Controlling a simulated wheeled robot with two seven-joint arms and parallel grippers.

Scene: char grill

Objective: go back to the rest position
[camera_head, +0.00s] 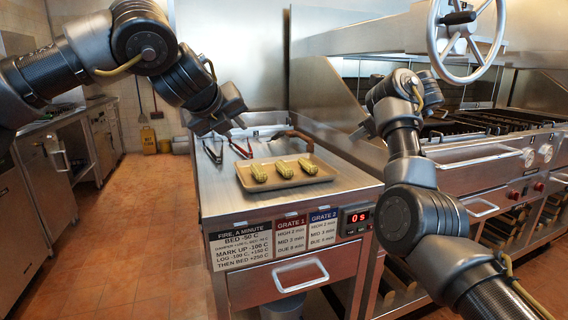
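My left gripper (221,129) hangs at the upper middle left, above the back left part of the steel counter (222,196). Its fingers look spread, and I see nothing between them. My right gripper (364,131) is above the right side of the counter, close to the grill front. It is small and partly hidden by its own wrist, so I cannot tell how its fingers stand. A tan tray (328,186) lies on the counter, apart from both grippers. Three pale green-yellow pieces (284,169), perhaps corn, lie on it in a row.
Tongs (213,152) and a brown-handled tool (293,134) lie behind the tray. The char grill (490,125) stands on the right, with a large handwheel (467,48) above. A timer (356,219) reading 0 s is on the counter front.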

